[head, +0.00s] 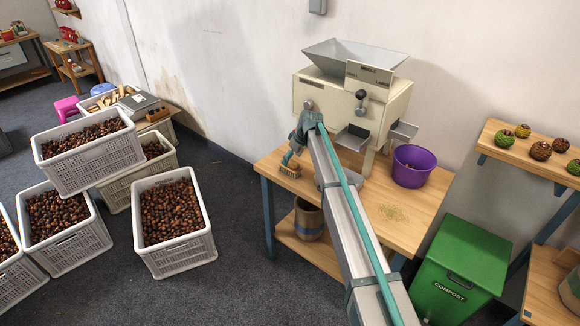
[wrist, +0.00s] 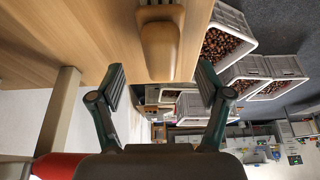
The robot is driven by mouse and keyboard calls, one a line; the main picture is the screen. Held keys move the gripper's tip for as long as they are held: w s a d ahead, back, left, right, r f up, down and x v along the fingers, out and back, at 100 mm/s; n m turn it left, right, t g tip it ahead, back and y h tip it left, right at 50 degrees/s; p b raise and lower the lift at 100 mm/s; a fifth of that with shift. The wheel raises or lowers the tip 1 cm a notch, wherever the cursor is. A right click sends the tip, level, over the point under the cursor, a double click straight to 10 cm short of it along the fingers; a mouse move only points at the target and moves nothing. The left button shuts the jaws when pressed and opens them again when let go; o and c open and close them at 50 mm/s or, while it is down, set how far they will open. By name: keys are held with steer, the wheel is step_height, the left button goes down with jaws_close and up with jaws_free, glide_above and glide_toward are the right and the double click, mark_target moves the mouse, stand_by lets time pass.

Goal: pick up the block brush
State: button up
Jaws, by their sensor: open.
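The block brush (head: 290,171) stands on the left end of the wooden table (head: 412,222), in front of the grey-white machine. My gripper (head: 288,158) is close beside the brush in the head view. In the wrist view my gripper (wrist: 161,82) is open, with one finger on each side of the brush's line. The brush's near end lies about level with the fingertips. No contact shows. My arm hides part of the table.
The machine (head: 330,98) stands just behind my gripper, with a purple bucket (head: 412,166) to its right. A green compost bin (head: 460,265) is right of the table. Crates of chestnuts (head: 178,222) stand on the floor at left. Floor between crates and table is clear.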

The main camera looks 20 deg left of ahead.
steer(key=shift+p+x, duration=0.95)
steer(key=shift+x, duration=1.75)
steer(key=shift+s, duration=0.1)
steer(key=c, duration=1.3)
steer(key=shift+r+b, duration=0.35)
steer(key=shift+r, duration=0.1)
step_height(320, 180, up, 2)
steer(key=shift+s+r+b, duration=0.15)
steer(key=shift+r+b, duration=0.05)
steer(key=shift+b, duration=0.4)
steer(key=s+r+b, duration=0.1)
steer(key=s+r, duration=0.2)
steer(key=s, duration=0.1)
steer(key=s+d+r+b, duration=0.1)
steer(key=s+r, duration=0.2)
steer(key=s, duration=0.2)
steer(key=s+d+r+b, duration=0.1)
steer(key=s+r, duration=0.2)
steer(key=s, duration=0.1)
steer(key=shift+s+r, duration=0.3)
steer(key=shift+r, duration=0.05)
